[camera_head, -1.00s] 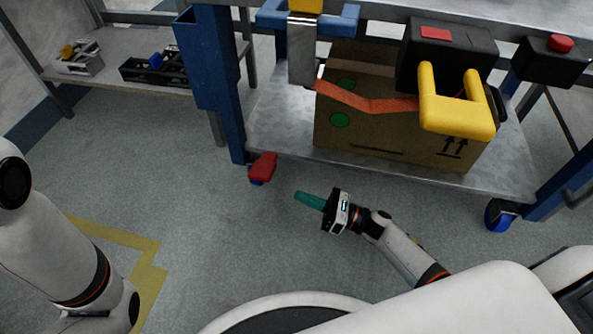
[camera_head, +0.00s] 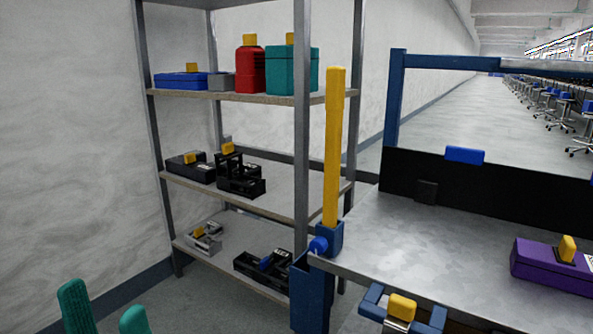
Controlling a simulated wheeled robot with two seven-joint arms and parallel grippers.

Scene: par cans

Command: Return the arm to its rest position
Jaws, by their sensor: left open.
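My left gripper (camera_head: 104,300) shows at the bottom left corner of the head view. Only its two teal fingers are in the picture, pointing up and clearly apart. No thing shows between them. The rest of my left arm is below the picture edge. My right arm and gripper are out of view.
A metal shelf rack (camera_head: 303,170) holds several boxes and a red bottle (camera_head: 250,65). To its right stands a workbench (camera_head: 420,245) with a yellow post (camera_head: 334,150) at its corner and a purple box (camera_head: 545,265). Floor shows at the lower left.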

